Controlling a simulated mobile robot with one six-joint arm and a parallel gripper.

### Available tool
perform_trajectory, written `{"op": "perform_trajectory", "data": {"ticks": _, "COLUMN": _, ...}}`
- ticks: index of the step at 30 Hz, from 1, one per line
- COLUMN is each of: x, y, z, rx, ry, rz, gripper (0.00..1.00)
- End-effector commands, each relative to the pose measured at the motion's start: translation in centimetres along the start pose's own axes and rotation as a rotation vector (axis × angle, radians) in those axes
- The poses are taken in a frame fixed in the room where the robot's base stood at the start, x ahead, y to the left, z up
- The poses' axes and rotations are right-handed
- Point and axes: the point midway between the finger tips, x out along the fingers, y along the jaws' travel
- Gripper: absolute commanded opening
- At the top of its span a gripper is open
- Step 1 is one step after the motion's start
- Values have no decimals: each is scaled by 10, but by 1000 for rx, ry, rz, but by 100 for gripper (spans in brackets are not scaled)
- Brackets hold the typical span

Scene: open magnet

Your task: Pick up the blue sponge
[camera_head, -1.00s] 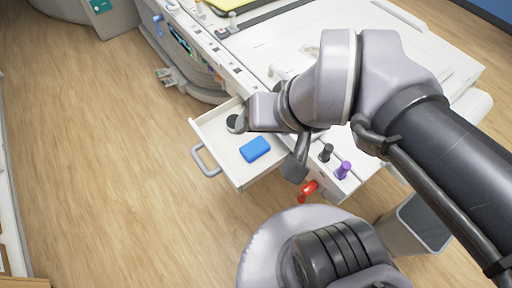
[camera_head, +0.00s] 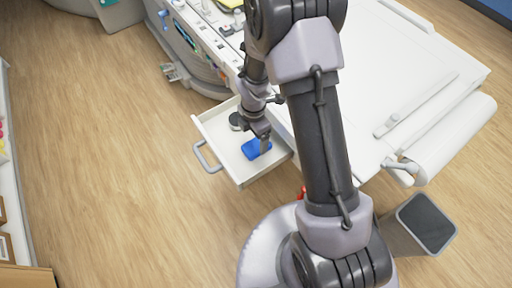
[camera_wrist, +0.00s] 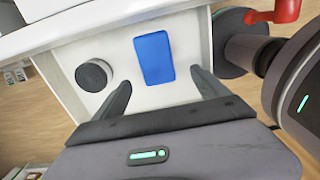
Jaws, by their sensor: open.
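The blue sponge (camera_head: 251,149) lies flat on the floor of the open white drawer (camera_head: 214,125). In the wrist view the sponge (camera_wrist: 153,58) shows whole as a blue rounded block. My gripper (camera_head: 262,143) is over the drawer, close above the sponge, and partly covers its right side in the head view. In the wrist view my gripper (camera_wrist: 163,90) has its two dark fingers spread apart, with the sponge ahead of the gap between them. Nothing is between the fingers. Whether the fingertips touch the sponge or drawer floor I cannot tell.
A dark round object (camera_wrist: 93,75) sits in the drawer left of the sponge. The drawer's grey handle (camera_head: 207,160) faces the open wooden floor. A red knob (camera_wrist: 284,12) is near the drawer's right side. A grey bin (camera_head: 427,222) stands at right.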

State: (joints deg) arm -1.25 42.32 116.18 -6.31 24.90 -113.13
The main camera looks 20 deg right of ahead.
Motion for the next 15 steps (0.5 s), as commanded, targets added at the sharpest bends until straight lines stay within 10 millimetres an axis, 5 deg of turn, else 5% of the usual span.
{"op": "perform_trajectory", "data": {"ticks": 12, "x": 64, "y": 5, "z": 2, "rx": 1, "ry": 0, "rz": -2, "gripper": 85}}
{"op": "perform_trajectory", "data": {"ticks": 15, "x": 67, "y": 6, "z": 2, "rx": 0, "ry": 0, "rz": 1, "gripper": 85}}
